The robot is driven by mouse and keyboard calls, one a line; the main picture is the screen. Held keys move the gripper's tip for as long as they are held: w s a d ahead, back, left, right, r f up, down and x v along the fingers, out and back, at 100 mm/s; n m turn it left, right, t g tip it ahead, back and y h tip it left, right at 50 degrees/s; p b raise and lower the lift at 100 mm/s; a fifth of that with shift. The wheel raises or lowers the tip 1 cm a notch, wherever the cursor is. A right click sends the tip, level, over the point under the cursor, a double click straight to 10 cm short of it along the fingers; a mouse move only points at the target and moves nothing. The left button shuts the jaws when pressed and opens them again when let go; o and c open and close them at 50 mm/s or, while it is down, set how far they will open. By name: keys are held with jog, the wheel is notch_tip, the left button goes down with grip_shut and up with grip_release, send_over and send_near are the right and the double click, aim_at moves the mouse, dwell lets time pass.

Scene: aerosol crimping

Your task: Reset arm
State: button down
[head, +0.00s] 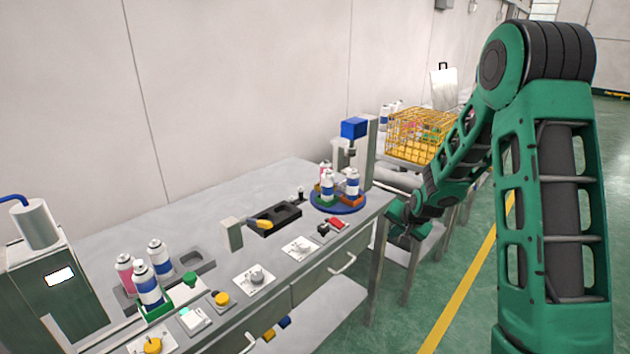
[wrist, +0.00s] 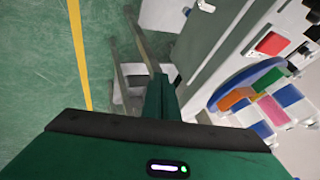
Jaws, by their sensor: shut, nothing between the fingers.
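My green arm fills the right side of the head view and reaches down to its end beside the bench's right end. My gripper (head: 402,238) is there, small and partly hidden by the arm, to the right of the blue turntable (head: 338,207). In the wrist view my gripper (wrist: 160,82) points at the gap between the bench and the floor. Its fingers are shut and hold nothing. The bench (head: 222,196) and the turntable (wrist: 232,78) with cans lie to its right in that view, apart from it.
A crimping press with a blue head (head: 354,127) stands behind the turntable. A yellow wire basket (head: 418,133) sits on a further table. Several cans (head: 147,284) stand at the bench's left. Drawer handles (head: 343,264) stick out in front. Green floor (head: 455,275) is open at right.

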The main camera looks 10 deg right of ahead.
jog(key=s+d+r+n+g, duration=0.1)
jog(key=s+r, duration=0.3)
jog(key=s, duration=0.3)
jog(key=s+d+r+g+h, duration=0.1)
jog(key=s+d+r+g, duration=0.1)
jog(key=s+r, duration=0.35)
jog(key=s+d+r+n+g, duration=0.1)
jog(key=s+r, duration=0.1)
jog(key=s, duration=0.7)
jog(key=s+a+r+g, duration=0.1)
jog(key=s+a+r, duration=0.1)
jog(key=s, duration=0.9)
jog(key=s+a+r+n+g+y, duration=0.1)
jog(key=s+a+r+g, duration=0.1)
jog(key=s, duration=1)
jog(key=shift+s+r+y, duration=0.3)
jog(key=shift+r, duration=0.15)
jog(key=shift+w+f, duration=0.25)
jog(key=shift+w, duration=0.4)
